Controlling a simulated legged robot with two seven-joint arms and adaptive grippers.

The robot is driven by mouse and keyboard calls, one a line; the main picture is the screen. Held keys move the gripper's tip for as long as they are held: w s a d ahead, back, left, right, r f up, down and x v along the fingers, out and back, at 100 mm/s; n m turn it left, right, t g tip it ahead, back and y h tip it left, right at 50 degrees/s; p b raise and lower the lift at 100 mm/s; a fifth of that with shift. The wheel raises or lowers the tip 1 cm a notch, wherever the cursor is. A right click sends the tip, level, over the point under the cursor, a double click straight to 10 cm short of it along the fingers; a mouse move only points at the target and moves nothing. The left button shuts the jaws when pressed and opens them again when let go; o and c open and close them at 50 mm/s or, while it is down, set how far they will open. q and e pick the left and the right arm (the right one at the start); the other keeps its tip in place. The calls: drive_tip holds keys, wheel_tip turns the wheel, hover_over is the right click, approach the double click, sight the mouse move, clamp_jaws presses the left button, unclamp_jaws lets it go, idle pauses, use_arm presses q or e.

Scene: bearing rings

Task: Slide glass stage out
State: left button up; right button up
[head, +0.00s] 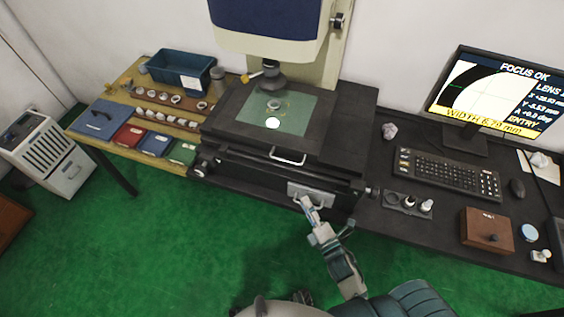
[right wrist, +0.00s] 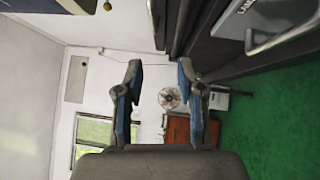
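The glass stage (head: 294,122) is a pale green plate set in the dark top of the measuring machine, with a small ring and a bright round spot on it. A silver bar handle (head: 288,160) stands out from the machine's front below the stage. My right gripper (head: 302,201) is low in front of the machine, below that handle and close to a silver panel (head: 318,193). In the right wrist view my right gripper (right wrist: 158,72) has its two fingers spread with nothing between them. My left gripper is not in view.
The silver panel, with partly cut-off lettering, shows at the wrist view's upper right (right wrist: 285,38). A bench with a blue bin (head: 181,70) and coloured boxes is at left. A keyboard (head: 446,174), monitor and wooden box (head: 487,230) are at right. Green floor lies open in front.

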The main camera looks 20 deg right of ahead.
sight(283, 161)
drive_tip(key=x, duration=0.5)
drive_tip(key=r+x, duration=0.1)
drive_tip(key=x, duration=0.5)
drive_tip(key=p+x, duration=0.1)
drive_tip(key=x, duration=0.5)
drive_tip(key=shift+w+r, duration=0.1)
drive_tip(key=shift+r, duration=0.05)
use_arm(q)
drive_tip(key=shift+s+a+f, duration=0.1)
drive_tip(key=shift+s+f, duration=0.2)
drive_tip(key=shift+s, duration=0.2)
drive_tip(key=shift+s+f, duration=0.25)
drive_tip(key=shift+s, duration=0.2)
use_arm(e)
drive_tip(key=shift+d, duration=0.1)
clamp_jaws()
